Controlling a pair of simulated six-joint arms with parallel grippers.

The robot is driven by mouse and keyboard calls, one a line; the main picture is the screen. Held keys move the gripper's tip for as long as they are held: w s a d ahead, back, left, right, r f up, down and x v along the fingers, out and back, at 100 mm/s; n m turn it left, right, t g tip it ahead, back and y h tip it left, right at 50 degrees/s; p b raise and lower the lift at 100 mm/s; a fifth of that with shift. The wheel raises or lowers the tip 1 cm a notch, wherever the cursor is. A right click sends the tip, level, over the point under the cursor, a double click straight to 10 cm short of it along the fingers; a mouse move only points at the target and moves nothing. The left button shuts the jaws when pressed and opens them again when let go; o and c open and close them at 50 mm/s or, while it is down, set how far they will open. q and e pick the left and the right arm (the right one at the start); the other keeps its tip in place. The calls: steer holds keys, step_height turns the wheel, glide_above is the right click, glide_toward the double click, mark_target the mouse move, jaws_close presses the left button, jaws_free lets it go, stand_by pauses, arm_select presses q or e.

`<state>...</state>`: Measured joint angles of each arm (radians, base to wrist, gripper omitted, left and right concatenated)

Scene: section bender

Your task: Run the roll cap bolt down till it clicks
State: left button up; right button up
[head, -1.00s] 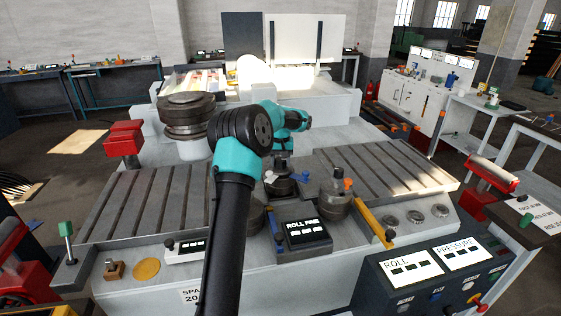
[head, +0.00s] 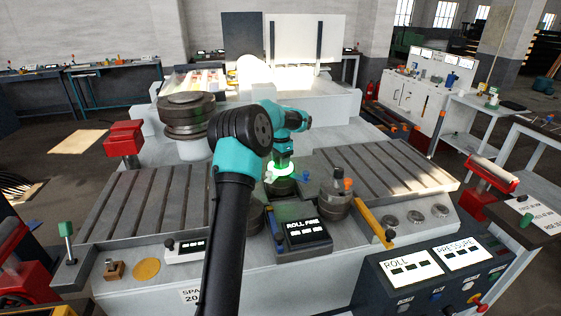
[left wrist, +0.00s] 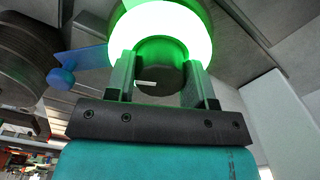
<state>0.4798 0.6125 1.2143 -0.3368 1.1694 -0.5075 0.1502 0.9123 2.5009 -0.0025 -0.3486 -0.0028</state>
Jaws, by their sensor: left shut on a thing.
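My left gripper (head: 283,163) reaches down over a dark round roll cap (head: 281,188) in the middle of the machine bed. In the left wrist view, the two fingers (left wrist: 162,84) are shut on a dark round piece, apparently the bolt head (left wrist: 158,76). A ring (left wrist: 160,32) beyond the fingers glows white and green; it also shows in the head view (head: 280,171) just above the cap. The bolt's shank and its seat are hidden. My right gripper is not in view.
Another roll (head: 337,200) with a post on top stands to the right. A dark "ROLL FINE" display (head: 304,234) sits in front, with a yellow bar (head: 374,223) beside it. Slotted bed plates (head: 140,203) lie either side. A control panel (head: 430,275) is at front right.

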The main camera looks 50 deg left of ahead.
arm_select(q)
steer(key=shift+m, duration=1.5)
steer(key=o, duration=0.9)
step_height(320, 180, up, 18)
steer(key=shift+f, duration=0.25)
steer(key=shift+f, duration=0.1)
